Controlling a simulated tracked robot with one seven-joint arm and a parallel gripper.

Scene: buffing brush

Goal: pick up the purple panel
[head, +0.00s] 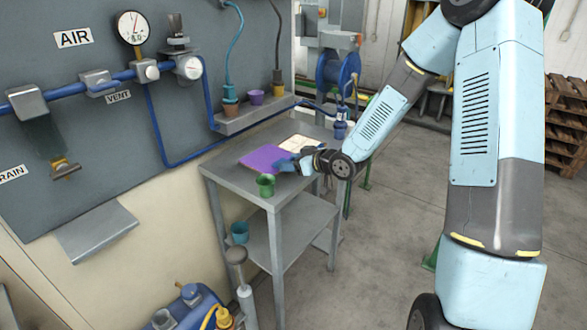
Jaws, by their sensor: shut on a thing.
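The purple panel (262,158) is a flat sheet at the top of the grey metal table (227,178), near its wall side. My gripper (290,163) reaches in from the right and is shut on the panel's right edge. The panel looks about level and close to the tabletop; I cannot tell whether it touches it. The fingertips are small and partly hidden in this view.
A green cup (265,186) stands at the table's front edge, close to the panel. A pale board (299,143) lies behind the gripper. A teal cup (240,232) is on the lower shelf. A wall ledge (232,124) holds small pots. Open floor lies right of the table.

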